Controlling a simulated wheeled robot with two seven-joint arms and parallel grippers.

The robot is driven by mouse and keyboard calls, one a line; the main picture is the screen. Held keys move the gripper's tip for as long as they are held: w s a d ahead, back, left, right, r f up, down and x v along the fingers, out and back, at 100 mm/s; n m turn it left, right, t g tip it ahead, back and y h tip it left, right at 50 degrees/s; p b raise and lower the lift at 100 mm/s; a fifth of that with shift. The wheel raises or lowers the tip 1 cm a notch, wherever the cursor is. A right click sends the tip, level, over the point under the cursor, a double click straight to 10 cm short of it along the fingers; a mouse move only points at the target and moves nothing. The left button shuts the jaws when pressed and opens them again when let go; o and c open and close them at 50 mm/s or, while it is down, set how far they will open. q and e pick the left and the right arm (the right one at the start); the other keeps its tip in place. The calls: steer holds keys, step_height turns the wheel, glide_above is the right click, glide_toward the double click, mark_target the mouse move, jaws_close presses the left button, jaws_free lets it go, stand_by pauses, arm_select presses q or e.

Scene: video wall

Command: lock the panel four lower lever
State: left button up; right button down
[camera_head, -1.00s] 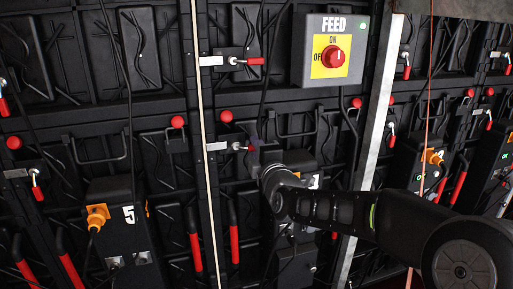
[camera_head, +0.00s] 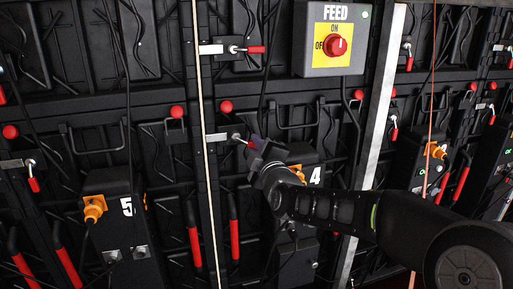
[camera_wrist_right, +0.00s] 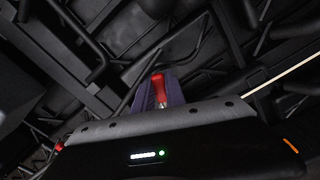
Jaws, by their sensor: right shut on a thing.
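The lower lever (camera_head: 243,141) at panel four has a small red handle and a metal latch plate (camera_head: 217,137) to its left. My right gripper (camera_head: 254,145) is at the handle, its arm coming in from the right. In the right wrist view the red handle (camera_wrist_right: 158,88) sits between the two purple-grey fingers (camera_wrist_right: 157,97), which are shut on it. The handle's tip is partly hidden by the gripper in the head view. The upper lever (camera_head: 255,49) points right, level with its metal plate. My left gripper is not in view.
The grey FEED box (camera_head: 336,40) with a red knob stands above my right arm. The number 4 box (camera_head: 314,176) is partly behind the arm. A thin pale cable (camera_head: 205,150) and a silver post (camera_head: 380,120) run vertically on either side. Red handles (camera_head: 234,240) hang below.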

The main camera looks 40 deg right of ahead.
steer(key=m, duration=0.1)
steer(key=f+m+b, duration=0.1)
steer(key=shift+w+a+f+m, duration=0.1)
steer(key=shift+a+f+m, duration=0.1)
steer(key=shift+a+m, duration=0.15)
steer(key=m+b, duration=0.1)
steer(key=m, duration=0.1)
steer(key=a+f+m+b, duration=0.1)
steer(key=shift+w+m, duration=0.2)
steer(key=shift+m, duration=0.15)
steer(key=m, duration=0.1)
steer(key=a+m, duration=0.1)
steer(key=m+b, duration=0.1)
steer(key=shift+w+a+f+m, duration=0.2)
steer(key=shift+w+f+m, duration=0.05)
steer(key=shift+f+m, duration=0.05)
steer(key=shift+w+a+m+b, duration=0.1)
steer(key=shift+a+m+b, duration=0.15)
steer(key=shift+m, duration=0.5)
steer(key=shift+w+a+m+b, duration=0.15)
steer(key=shift+a+m, duration=0.2)
steer(key=shift+m, duration=0.4)
steer(key=c, duration=1.4)
jaws_free()
